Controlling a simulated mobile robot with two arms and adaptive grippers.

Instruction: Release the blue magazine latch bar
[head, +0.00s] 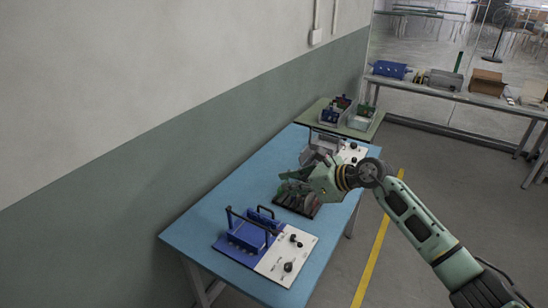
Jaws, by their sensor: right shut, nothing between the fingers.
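A blue magazine unit (247,235) with dark upright bars stands on the near part of the blue table. A dark latch bar (249,219) spans its top between side arms. A white panel (274,262) with black knobs is joined to its right side. My right gripper (288,181) comes in from the right, shut and empty, behind the unit and apart from it. It is over a dark tray (312,212) with dark parts, which it partly hides. My left gripper is not in view.
A grey device (320,147) with a white knob panel (351,152) stands farther back on the blue table (198,222). Bins (338,108) sit on a green table behind. A wall runs along the left. The table's near left corner is clear.

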